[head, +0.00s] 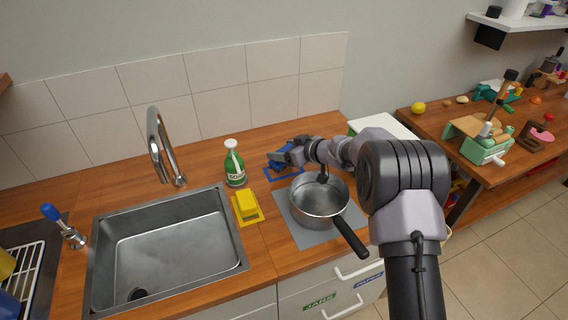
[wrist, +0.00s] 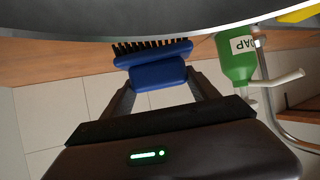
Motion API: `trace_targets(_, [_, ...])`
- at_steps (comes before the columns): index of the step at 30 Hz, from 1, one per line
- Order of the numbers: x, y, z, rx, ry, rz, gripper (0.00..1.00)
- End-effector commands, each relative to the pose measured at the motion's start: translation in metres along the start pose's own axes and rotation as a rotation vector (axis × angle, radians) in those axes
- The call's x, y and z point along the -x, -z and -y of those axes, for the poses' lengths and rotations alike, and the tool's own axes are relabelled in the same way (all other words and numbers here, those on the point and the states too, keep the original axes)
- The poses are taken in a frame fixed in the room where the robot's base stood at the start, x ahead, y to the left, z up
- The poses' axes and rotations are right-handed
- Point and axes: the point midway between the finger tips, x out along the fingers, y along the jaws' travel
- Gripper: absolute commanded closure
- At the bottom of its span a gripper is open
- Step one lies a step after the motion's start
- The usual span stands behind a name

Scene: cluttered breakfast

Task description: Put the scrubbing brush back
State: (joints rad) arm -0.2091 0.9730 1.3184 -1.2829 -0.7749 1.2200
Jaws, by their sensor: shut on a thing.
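The blue scrubbing brush (wrist: 155,70) is between the fingers of my gripper (wrist: 160,84) in the wrist view, its dark bristles facing the wooden counter. In the head view my gripper (head: 279,159) is at the back of the counter, over a blue-outlined mat (head: 271,174), and partly hides the blue brush (head: 290,154). The gripper is shut on the brush. I cannot tell whether the bristles touch the mat.
A steel pan (head: 318,200) on a grey mat stands just in front of my gripper. A green soap bottle (head: 234,164) stands to the left, with a yellow sponge (head: 246,203) on a yellow-edged mat. The sink (head: 170,250) is further left. The tiled wall (head: 217,87) is behind.

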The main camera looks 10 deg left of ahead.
Motion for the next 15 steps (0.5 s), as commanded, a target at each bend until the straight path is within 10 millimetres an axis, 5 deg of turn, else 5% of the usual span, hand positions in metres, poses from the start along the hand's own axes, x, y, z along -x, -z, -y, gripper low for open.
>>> trace_targets(3, [-0.0135,-0.0251,0.0001,-0.001,0.000,0.000,0.72])
trace_targets(13, [-0.0130,-0.0244,0.0001,0.000,0.000,0.000,0.72])
trace_targets(14, [-0.0133,-0.0249,0.0001,-0.001,0.000,0.000,0.29])
trace_targets(15, [-0.0132,-0.0247,0.0000,0.000,0.000,0.000,0.22])
